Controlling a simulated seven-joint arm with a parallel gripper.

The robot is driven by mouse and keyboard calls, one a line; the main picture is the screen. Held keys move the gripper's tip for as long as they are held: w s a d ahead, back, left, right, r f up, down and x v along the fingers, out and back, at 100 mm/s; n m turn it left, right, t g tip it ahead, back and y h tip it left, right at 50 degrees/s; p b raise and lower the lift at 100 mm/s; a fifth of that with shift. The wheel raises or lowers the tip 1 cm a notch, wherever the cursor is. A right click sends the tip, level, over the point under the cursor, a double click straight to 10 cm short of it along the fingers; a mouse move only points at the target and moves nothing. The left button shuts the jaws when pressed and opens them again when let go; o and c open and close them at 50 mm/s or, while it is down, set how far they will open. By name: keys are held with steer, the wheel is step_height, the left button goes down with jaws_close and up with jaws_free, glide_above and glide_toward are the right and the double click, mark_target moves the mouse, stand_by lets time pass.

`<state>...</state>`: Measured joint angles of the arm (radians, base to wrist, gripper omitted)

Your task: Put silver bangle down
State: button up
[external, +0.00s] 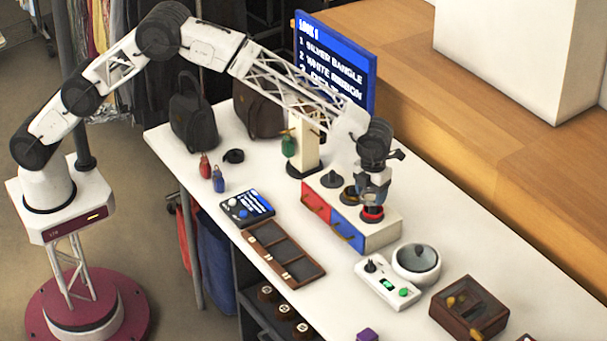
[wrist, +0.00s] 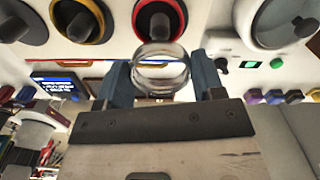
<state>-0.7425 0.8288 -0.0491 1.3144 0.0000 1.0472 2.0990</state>
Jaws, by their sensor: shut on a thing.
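The silver bangle (wrist: 161,86) is a shiny, see-through-looking ring between the two dark fingers of my gripper (wrist: 162,74) in the wrist view. My gripper is shut on it. In the external view my gripper (external: 373,186) hangs over the near end of a white box with red and blue drawers; the bangle is hard to make out there. Below the gripper is a black peg with a red ring (external: 372,214) at its base. That red-ringed peg (wrist: 160,22) appears just beyond the bangle in the wrist view. I cannot tell whether the bangle encircles it.
The drawer box (external: 385,235) also carries a yellow-ringed peg (external: 350,194) and a plain dark one (external: 331,178). A lidded white bowl (external: 416,262) and a switch panel (external: 388,281) stand close by. A blue sign (external: 337,65) stands behind. A compartmented brown tray (external: 283,253) lies left.

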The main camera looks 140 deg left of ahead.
steer(key=w+d+n, duration=0.1)
steer(key=w+d, duration=0.3)
steer(key=d, duration=0.4)
steer(key=w+d+r+n, duration=0.1)
steer(key=w+d+n, duration=0.1)
steer(key=w+d, duration=0.35)
steer(key=w+d+n, duration=0.1)
steer(key=w+d, duration=0.1)
steer(key=d, duration=0.7)
steer(key=s+d+f+n, duration=0.1)
steer(key=d+f+n, duration=0.1)
steer(key=d+f, duration=0.7)
steer(key=s+d+f+n, duration=0.1)
steer(key=d+f+n, duration=0.3)
steer(key=d, duration=0.8)
steer(key=d+f+n, duration=0.1)
steer(key=d+f, duration=0.7)
steer(key=d, duration=0.3)
steer(key=s+d+f+n, duration=0.2)
steer(key=s+d+f, duration=0.4)
steer(key=d, duration=0.3)
steer(key=s+d+f+n, duration=0.2)
steer(key=s+d+f, duration=0.4)
steer(key=d, duration=0.4)
steer(key=shift+s+f+n, duration=0.25)
steer(key=shift+f+n, duration=0.05)
steer(key=shift+f, duration=0.35)
steer(key=shift+a, duration=0.1)
